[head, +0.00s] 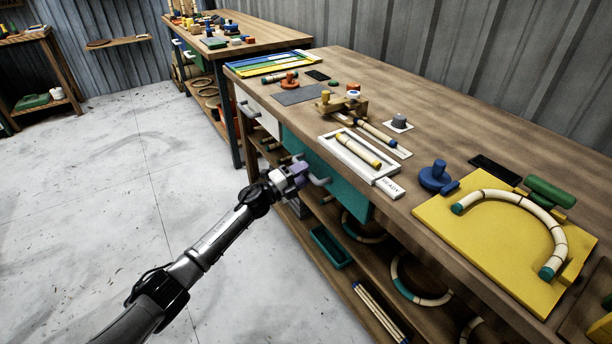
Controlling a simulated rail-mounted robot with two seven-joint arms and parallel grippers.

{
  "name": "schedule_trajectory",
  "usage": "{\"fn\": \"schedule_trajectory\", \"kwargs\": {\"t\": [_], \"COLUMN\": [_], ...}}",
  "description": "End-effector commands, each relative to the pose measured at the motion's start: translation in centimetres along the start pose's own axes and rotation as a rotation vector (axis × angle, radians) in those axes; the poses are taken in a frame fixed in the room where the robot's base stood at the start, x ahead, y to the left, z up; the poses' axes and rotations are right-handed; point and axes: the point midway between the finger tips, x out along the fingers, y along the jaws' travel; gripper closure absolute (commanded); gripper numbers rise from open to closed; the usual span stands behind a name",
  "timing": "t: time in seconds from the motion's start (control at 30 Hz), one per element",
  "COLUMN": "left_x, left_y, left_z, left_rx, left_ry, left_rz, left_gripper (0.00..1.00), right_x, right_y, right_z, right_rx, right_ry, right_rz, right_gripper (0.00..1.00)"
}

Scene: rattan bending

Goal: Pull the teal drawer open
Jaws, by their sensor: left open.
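The teal drawer (346,191) is in the front of the long wooden workbench, below its top. Its front looks flush with the bench, so it appears closed. A grey bar handle (319,181) stands out from the drawer front. My left gripper (301,173) is open at the handle, with its purplish fingers beside the handle's left part. I cannot tell whether the fingers touch or straddle the handle. My right gripper is not in view.
The workbench top (450,142) holds a white tray (361,153) and a yellow board (490,250) with a bent rattan piece (514,206). Lower shelves hold a teal bin (330,247) and rattan rings. The floor (150,190) left of the bench is clear.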

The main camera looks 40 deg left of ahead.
Motion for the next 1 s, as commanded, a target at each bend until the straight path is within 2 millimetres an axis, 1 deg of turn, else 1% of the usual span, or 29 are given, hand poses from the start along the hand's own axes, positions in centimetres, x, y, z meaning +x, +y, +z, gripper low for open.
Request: {"fn": "schedule_trajectory", "kwargs": {"t": [0.1, 0.2, 0.53, 0.57, 1.0], "left_x": [0.79, 1.09, 1.25, 1.25, 1.23], "left_y": [0.03, 0.02, -0.04, -0.04, -0.03], "left_z": [-0.01, 0.01, -0.01, -0.01, 0.00], "left_rx": [0.001, 0.000, 0.000, 0.000, 0.000], "left_ry": [0.000, -0.001, 0.000, 0.000, 0.000], "left_rz": [-0.001, 0.000, 0.000, 0.000, 0.000], "left_gripper": [0.57, 0.57, 0.57, 0.58, 1.00], "right_x": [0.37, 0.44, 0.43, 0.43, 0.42], "right_y": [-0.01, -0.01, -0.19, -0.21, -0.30], "right_z": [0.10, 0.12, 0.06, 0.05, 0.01], "right_rx": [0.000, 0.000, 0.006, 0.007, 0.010], "right_ry": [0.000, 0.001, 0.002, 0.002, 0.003], "right_rz": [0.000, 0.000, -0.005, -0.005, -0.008], "right_gripper": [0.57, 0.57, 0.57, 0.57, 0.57]}}
